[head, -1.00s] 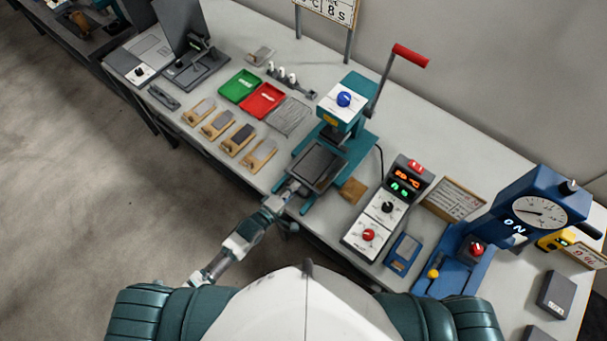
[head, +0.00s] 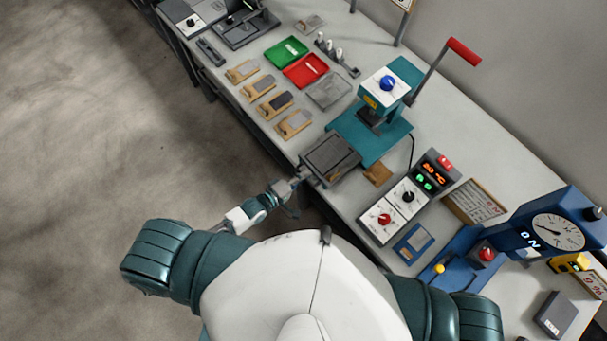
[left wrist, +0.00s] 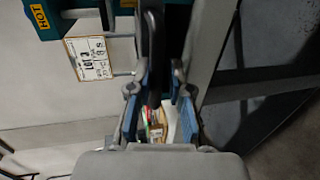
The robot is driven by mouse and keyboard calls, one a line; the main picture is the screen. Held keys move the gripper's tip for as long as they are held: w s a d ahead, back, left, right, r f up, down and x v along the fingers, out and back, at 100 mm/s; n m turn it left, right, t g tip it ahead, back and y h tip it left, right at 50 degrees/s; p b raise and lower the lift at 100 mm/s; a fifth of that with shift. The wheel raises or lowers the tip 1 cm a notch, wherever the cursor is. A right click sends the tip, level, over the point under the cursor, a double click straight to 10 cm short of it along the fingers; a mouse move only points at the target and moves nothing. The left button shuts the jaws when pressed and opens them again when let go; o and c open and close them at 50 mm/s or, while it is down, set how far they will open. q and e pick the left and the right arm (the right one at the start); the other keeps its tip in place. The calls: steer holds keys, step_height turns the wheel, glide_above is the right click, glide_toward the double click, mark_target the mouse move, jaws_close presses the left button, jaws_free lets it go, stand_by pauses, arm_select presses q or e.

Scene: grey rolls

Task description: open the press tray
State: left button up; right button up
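The press (head: 388,90) is teal with a white top, a blue knob and a red-ended lever (head: 464,51). Its dark grey press tray (head: 331,158) sits out in front of the press head, toward the front edge of the table, with the teal base (head: 366,137) bare behind it. My left gripper (head: 297,183) is at the tray's front side. In the left wrist view, the blue-padded fingers of my left gripper (left wrist: 160,85) are on both sides of the dark handle (left wrist: 152,40) and appear closed on it. My right gripper is not in view.
A control box (head: 408,196) with lit digits stands right of the tray. A blue gauge device (head: 550,232) is farther right. Wooden-backed samples (head: 274,103), a green tray (head: 286,52) and a red tray (head: 305,71) lie to the left. Open floor lies before the table.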

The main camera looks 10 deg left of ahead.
arm_select(q)
steer(key=shift+o, duration=1.1)
steer(key=shift+f, duration=0.1)
steer(key=shift+s+a, duration=0.1)
steer(key=v, duration=1.1)
steer(key=shift+s+a+r, duration=0.2)
steer(key=shift+s+a, duration=0.05)
